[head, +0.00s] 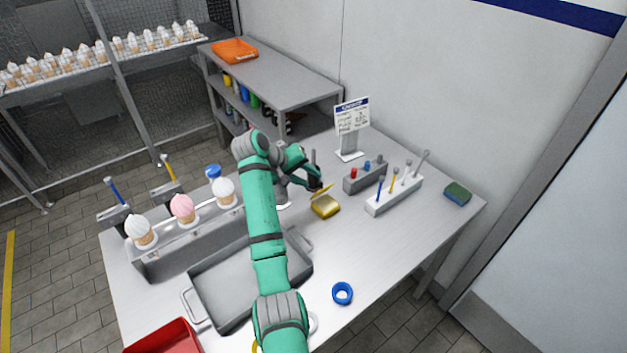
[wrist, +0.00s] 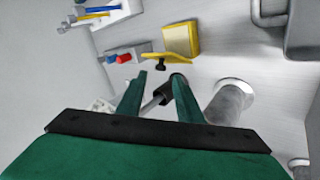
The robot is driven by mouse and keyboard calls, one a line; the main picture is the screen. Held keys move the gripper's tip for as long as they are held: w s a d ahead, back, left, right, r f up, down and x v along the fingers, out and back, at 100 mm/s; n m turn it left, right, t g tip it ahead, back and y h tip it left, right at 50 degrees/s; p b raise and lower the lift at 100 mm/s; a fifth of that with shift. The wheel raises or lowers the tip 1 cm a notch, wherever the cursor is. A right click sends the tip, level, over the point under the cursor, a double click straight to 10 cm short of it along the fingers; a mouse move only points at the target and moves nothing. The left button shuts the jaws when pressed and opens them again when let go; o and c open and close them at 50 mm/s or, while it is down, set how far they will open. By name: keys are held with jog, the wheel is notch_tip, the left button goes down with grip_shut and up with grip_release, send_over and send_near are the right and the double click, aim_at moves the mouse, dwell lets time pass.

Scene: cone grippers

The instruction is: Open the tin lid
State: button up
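The gold-yellow tin (head: 325,208) sits on the metal table, right of my gripper. Its lid (head: 322,190) stands tilted up from the body, partly hidden by my gripper. In the wrist view the tin (wrist: 182,38) is at the top centre. The lid (wrist: 166,57) is angled away from it and has a small dark knob. My gripper (wrist: 159,77) is open; its fingers are apart, with the knob just past the gap between their tips. I cannot tell whether a finger touches the lid. In the head view my gripper (head: 312,184) is beside the lid.
A grey block (head: 364,179) with coloured pegs and a white rack (head: 394,196) of tools stand right of the tin. A sign (head: 350,125) stands behind.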

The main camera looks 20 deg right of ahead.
jog(key=v, duration=0.6)
jog(key=shift+a+r, duration=0.25)
jog(key=shift+r, duration=0.05)
